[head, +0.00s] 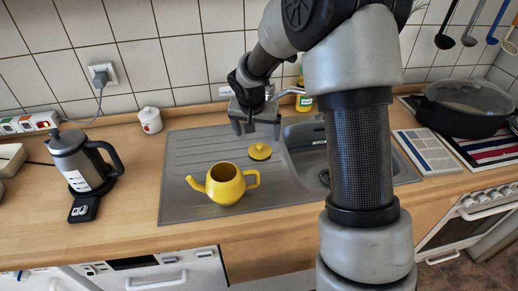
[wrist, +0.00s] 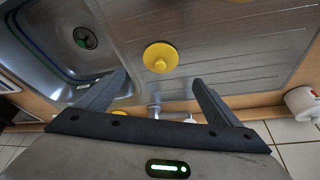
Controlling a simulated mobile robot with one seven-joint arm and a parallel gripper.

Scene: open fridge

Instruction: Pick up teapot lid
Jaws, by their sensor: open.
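The yellow teapot lid (head: 260,151) lies on the ribbed drainboard, just left of the sink basin. It is round with a small knob on top. The yellow teapot (head: 225,184), without a lid, stands on the drainboard in front of the lid and to its left. My gripper (head: 256,127) is above and behind the lid in the head view, apart from it. In the wrist view the lid (wrist: 161,57) shows beyond the fingertips, roughly between their lines. My gripper (wrist: 160,80) is open and empty.
The drainboard (head: 185,150) is otherwise clear. The sink basin (head: 305,135) and a faucet (head: 288,92) are right of the lid. A black pan (head: 465,107) sits far right.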

